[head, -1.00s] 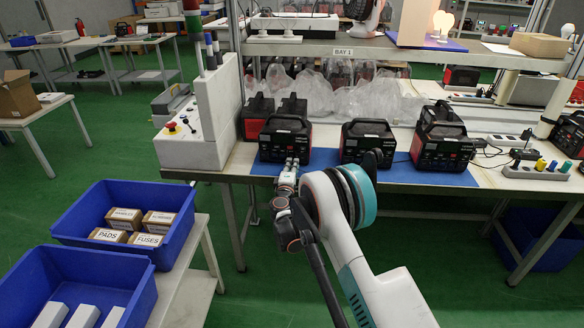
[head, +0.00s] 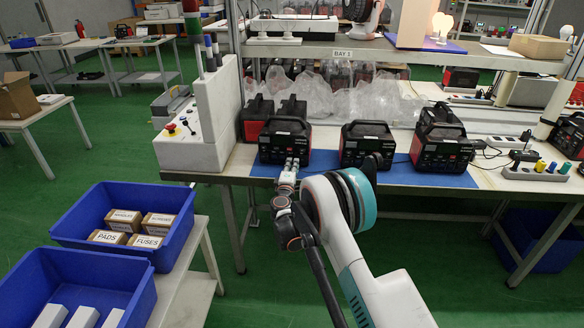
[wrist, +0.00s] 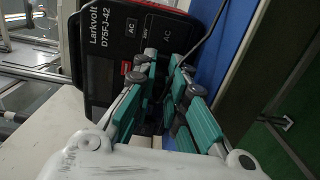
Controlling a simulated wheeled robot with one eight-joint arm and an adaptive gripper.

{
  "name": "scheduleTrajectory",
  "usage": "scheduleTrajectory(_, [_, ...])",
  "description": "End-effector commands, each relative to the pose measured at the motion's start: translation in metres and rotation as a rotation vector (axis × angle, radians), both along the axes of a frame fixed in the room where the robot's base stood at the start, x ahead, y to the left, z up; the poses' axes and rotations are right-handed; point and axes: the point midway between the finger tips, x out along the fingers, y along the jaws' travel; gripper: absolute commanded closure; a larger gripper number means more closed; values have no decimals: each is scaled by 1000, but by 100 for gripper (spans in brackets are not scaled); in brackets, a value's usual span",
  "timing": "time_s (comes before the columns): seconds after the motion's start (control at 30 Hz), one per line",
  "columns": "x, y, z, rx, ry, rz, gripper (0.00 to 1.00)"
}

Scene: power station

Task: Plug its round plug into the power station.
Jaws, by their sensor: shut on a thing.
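A black and red power station (head: 285,142) stands on the blue mat (head: 456,178), at the left end of the front row on the bench. In the wrist view its dark front panel (wrist: 103,85) appears turned sideways, with "Larkvolt D75FJ-42" and AC labels. My gripper (head: 290,166) is right in front of this panel. In the wrist view its teal fingers (wrist: 164,66) are close together at the panel. The plug between them is largely hidden, and I cannot tell whether it is in a socket. A black cable (wrist: 208,33) runs away from the fingertips.
Two similar power stations (head: 367,144) (head: 440,140) stand to the right on the mat. A white control box (head: 195,130) with a red button stands close on the left. Clear plastic bags (head: 345,95) lie behind. Blue bins (head: 75,207) sit at lower left, and a power strip (head: 535,174) at right.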

Motion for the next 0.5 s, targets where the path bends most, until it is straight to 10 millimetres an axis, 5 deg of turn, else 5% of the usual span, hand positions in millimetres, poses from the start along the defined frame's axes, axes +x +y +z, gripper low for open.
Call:
scheduleTrajectory(0.43, [4, 0, 0, 0, 0, 0, 100])
scheduleTrajectory(0.47, [4, 0, 0, 0, 0, 0, 81])
scheduleTrajectory(0.5, [4, 0, 0, 0, 0, 0, 72])
